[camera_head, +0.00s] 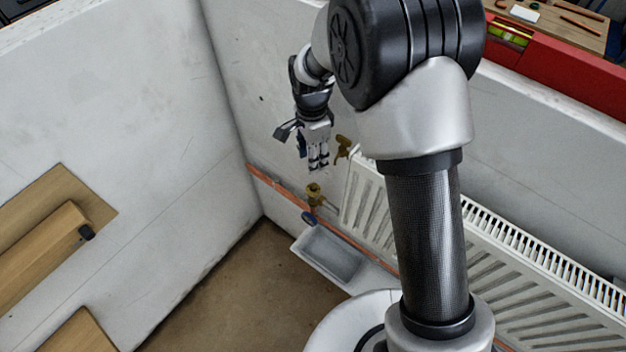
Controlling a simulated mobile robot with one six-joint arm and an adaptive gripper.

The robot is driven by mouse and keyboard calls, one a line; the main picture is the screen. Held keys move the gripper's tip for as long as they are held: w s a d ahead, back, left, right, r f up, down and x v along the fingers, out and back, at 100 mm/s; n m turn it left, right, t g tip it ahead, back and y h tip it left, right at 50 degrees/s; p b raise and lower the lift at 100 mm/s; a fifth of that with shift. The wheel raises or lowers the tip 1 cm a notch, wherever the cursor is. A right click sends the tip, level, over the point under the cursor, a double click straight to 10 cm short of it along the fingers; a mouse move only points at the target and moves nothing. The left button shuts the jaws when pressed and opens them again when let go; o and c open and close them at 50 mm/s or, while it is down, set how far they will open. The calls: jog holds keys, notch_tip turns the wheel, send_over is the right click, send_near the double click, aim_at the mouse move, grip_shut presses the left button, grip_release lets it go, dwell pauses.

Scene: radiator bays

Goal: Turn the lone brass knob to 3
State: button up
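A brass knob (313,189) sits on a valve at the lower left end of the white radiator (368,200), by the copper pipe. A second brass fitting (343,148) is higher, at the radiator's top left corner. My gripper (318,166) hangs in front of the wall, fingers down, just above the lower knob in the picture. It appears apart from the knob. The fingers look close together, but their gap is too small to judge. No scale or number on the knob can be read.
A blue round part (309,217) shows below the valve. A grey tray (330,257) lies beneath it. The copper pipe (277,184) runs along the wall. A wooden piece with a dark end (45,240) is at left. My arm hides part of the radiator.

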aim_at(313, 185)
notch_tip(313, 185, down, 12)
jog(key=shift+f+b, duration=0.25)
jog(key=shift+b, duration=0.9)
jog(key=shift+c, duration=0.5)
grip_shut()
